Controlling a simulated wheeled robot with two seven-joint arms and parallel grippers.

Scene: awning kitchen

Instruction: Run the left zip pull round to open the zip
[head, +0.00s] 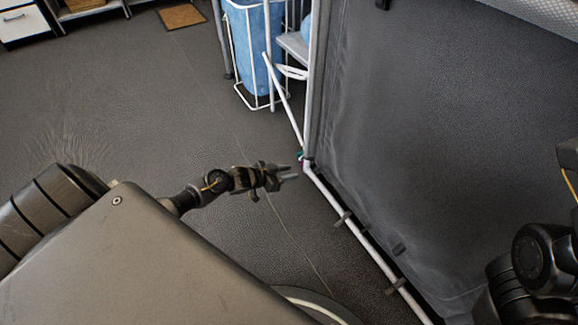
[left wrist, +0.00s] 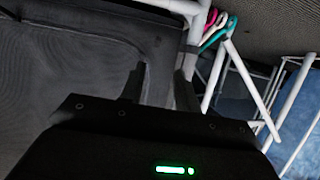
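A dark grey fabric panel (head: 440,130) hangs on a white tube frame (head: 360,235) and fills the right of the head view. It also shows on the left of the left wrist view (left wrist: 75,60). I cannot make out a zip pull for certain in either view. My left gripper (head: 292,172) is near the frame's lower corner, just left of the panel in the head view. In the left wrist view its two fingers (left wrist: 160,88) stand apart with nothing clearly between them, facing the panel's edge. My right arm shows at the right edge; its gripper is out of view.
Pink, white and teal loops (left wrist: 217,28) hang on the frame near my left gripper. A blue bag in a white wire stand (head: 255,50) is beyond it. Small dark clips (head: 343,218) sit along the lower tube. The grey floor (head: 130,105) to the left is clear.

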